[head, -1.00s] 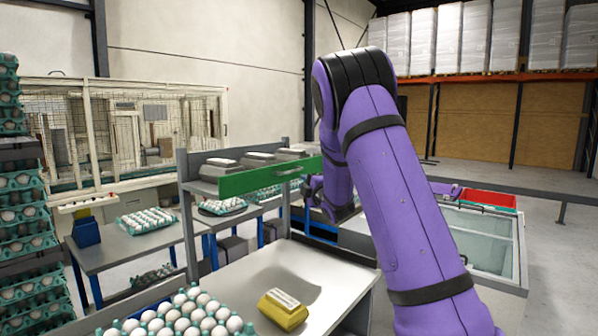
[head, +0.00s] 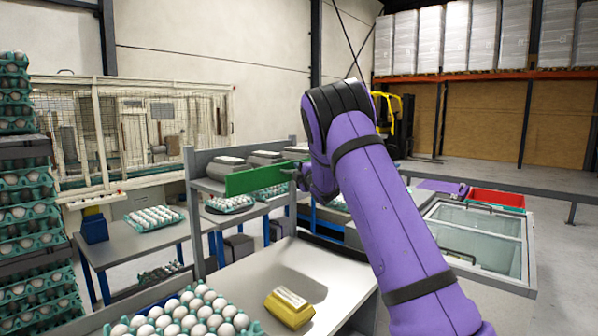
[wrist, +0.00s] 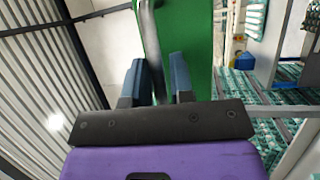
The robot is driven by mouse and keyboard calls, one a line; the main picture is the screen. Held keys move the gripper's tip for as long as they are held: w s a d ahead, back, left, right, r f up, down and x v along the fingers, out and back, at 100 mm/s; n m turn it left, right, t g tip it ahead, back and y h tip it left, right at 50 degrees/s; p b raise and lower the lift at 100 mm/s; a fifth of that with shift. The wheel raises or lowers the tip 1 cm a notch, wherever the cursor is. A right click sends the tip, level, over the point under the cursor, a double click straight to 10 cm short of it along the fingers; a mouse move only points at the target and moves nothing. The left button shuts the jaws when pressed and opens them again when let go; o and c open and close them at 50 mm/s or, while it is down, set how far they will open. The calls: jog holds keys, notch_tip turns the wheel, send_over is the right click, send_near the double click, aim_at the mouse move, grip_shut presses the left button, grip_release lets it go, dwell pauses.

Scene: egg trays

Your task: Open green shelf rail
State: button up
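The green shelf rail (head: 252,181) runs across the front of the grey shelf's upper level. In the wrist view the green panel (wrist: 190,35) fills the top middle, with its bar handle (wrist: 153,50) standing off it. My gripper (wrist: 158,80) is open, with its two blue-grey fingers apart on either side of the handle. I see no grip on it; whether the left finger touches the handle is unclear. In the head view my gripper (head: 298,178) is at the rail's right part and hides the handle.
Grey cartons (head: 225,166) stand on the shelf behind the rail. Below, a white tabletop (head: 325,268) holds a yellow egg carton (head: 289,308) and a tray of eggs (head: 185,318). Stacked egg trays (head: 25,215) stand at the left; a glass-topped bin (head: 475,240) stands at the right.

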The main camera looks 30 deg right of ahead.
jog(key=shift+c, duration=0.5)
grip_shut()
